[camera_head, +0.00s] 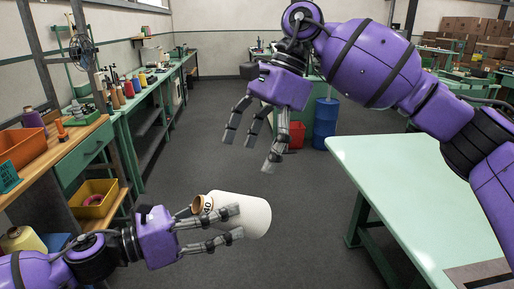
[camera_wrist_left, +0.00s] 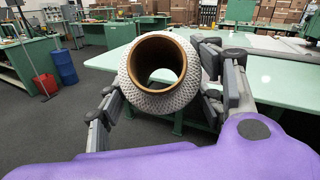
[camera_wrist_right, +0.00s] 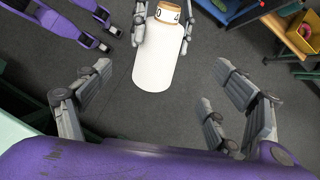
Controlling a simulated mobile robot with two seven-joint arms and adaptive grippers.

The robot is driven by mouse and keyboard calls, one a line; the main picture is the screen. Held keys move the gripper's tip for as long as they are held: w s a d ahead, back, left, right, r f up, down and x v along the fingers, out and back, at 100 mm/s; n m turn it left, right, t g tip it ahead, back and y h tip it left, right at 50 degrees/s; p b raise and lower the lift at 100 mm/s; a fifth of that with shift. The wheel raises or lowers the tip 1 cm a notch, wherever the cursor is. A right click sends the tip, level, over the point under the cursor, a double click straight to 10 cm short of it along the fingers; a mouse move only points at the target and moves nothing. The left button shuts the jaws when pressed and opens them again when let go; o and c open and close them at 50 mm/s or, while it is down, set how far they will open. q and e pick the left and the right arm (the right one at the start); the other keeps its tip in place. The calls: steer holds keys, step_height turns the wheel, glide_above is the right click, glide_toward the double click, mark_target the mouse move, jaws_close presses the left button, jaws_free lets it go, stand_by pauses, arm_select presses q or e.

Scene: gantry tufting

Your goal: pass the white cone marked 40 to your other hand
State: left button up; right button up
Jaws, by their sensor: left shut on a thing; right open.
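The white cone (camera_head: 252,214) lies tilted in my left gripper (camera_head: 222,226), with its tan marked end toward the left; a "40" shows there. My left gripper is shut on it, fingers along its sides. In the left wrist view the cone (camera_wrist_left: 165,95) shows its open brown tube end, with fingers on both sides. My right gripper (camera_head: 254,138) is open and empty, above the cone and apart from it, fingers pointing down. In the right wrist view the cone (camera_wrist_right: 155,62) shows beyond and between the open fingers of my right gripper (camera_wrist_right: 160,110).
A pale green table (camera_head: 400,185) stands at the right. A wooden bench with an orange bin (camera_head: 22,145) and a yellow bin (camera_head: 94,198) is at the left. A blue barrel (camera_head: 326,122) and a red bin (camera_head: 297,134) stand behind. The floor between is clear.

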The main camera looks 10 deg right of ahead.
mark_target(239, 196)
steer(key=x, duration=1.1)
steer(key=shift+w+d+f, duration=0.1)
steer(key=shift+d+f, duration=0.15)
steer(key=shift+f, duration=0.15)
steer(key=shift+c, duration=0.5)
steer(key=c, duration=1.1)
arm_select(q)
steer(key=o, duration=1.7)
arm_select(e)
steer(key=shift+c, duration=1.2)
